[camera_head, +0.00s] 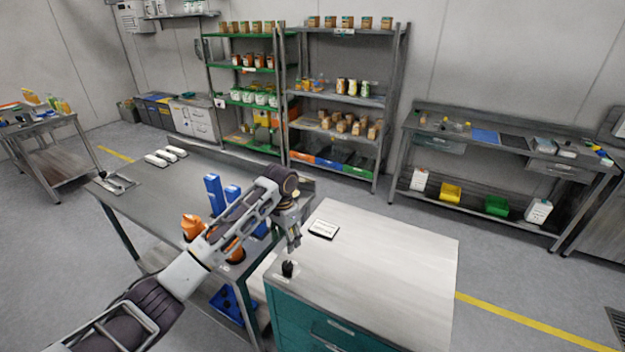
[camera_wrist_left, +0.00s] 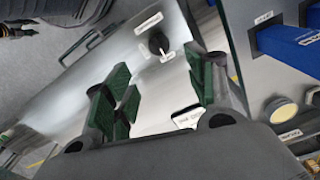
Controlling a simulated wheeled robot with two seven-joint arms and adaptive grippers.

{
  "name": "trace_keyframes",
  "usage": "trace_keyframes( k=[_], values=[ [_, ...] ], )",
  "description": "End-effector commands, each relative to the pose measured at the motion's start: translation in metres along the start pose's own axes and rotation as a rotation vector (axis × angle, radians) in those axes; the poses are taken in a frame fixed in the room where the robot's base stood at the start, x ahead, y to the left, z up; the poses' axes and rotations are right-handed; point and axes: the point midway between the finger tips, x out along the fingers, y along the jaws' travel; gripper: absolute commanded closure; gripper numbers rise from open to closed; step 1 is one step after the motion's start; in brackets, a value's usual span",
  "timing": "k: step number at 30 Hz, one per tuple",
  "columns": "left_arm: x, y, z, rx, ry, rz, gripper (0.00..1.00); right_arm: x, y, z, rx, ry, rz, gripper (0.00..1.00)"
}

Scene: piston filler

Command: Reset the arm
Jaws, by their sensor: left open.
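My left arm comes in from the lower left in the head view. Its gripper (camera_head: 294,244) hangs over the left edge of the white-topped cabinet (camera_head: 400,262), above a small black object (camera_head: 287,268). In the left wrist view the gripper (camera_wrist_left: 165,100) has its green-padded fingers spread apart with nothing between them. The black object (camera_wrist_left: 158,43) stands on the cabinet top beyond the fingertips, beside a small label. A white labelled card (camera_wrist_left: 187,117) lies near the fingers. My right gripper is not seen.
The card (camera_head: 323,229) lies flat on the cabinet top, whose right part is clear. A grey workbench (camera_head: 150,205) to the left carries blue holders (camera_head: 214,194) and orange items (camera_head: 192,226), partly behind my arm. Shelving racks and another bench (camera_head: 480,137) stand along the wall.

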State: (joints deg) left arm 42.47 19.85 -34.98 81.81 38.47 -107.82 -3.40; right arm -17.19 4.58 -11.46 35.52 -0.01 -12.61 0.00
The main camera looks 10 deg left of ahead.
Motion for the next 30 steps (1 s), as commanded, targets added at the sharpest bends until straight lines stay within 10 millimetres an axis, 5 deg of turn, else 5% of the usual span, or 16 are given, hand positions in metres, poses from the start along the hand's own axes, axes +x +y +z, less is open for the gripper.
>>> trace_keyframes(
  k=[8, 30],
  values=[
    [0.01, 0.01, 0.004, 0.005, 0.01, 0.006, 0.44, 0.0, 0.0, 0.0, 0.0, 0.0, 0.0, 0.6],
    [0.072, 0.089, 0.052, -0.015, 0.128, 0.046, 0.44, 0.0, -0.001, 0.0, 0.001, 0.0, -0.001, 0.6]
  ],
)
